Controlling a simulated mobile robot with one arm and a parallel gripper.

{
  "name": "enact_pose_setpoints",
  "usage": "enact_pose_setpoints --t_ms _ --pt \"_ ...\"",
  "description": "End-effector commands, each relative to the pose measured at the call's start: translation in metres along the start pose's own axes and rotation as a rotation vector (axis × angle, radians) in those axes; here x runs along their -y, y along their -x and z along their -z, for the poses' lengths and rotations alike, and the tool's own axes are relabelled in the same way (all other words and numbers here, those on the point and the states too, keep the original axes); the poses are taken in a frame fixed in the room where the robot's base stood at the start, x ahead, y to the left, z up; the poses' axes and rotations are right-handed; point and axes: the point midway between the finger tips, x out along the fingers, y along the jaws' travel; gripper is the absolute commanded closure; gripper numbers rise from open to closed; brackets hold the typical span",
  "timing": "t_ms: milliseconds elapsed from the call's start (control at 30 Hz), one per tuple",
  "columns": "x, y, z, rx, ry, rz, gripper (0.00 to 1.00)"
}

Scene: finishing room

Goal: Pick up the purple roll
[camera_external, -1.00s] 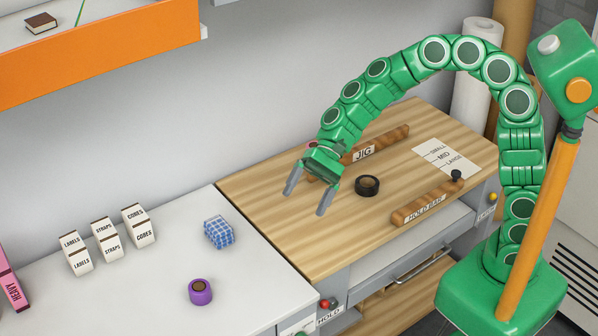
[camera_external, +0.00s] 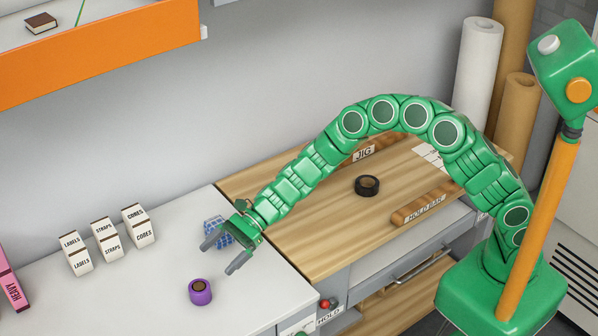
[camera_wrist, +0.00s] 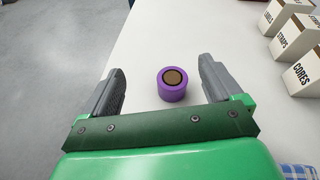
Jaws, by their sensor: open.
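The purple roll (camera_external: 200,291) stands on the white counter (camera_external: 150,300), its brown core facing up. My gripper (camera_external: 222,256) is open and empty, above the counter and just behind the roll in the external view. In the wrist view the purple roll (camera_wrist: 172,84) shows ahead of my gripper (camera_wrist: 165,85), in line with the gap between the two grey fingers. The fingers appear not to touch it.
A blue checked block (camera_external: 217,232) is partly hidden behind my gripper. Several white labelled boxes (camera_external: 107,240) stand at the back left. A black roll (camera_external: 367,186) lies on the wooden board (camera_external: 310,245). The counter around the purple roll is clear.

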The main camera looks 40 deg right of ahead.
Motion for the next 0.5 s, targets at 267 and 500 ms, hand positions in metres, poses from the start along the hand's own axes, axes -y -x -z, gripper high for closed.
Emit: enact_pose_setpoints --t_ms 267,500 --pt "0.009 -0.038 0.056 -0.046 -0.152 0.069 0.08" --pt "0.011 -0.047 0.067 -0.054 -0.183 0.084 0.08"
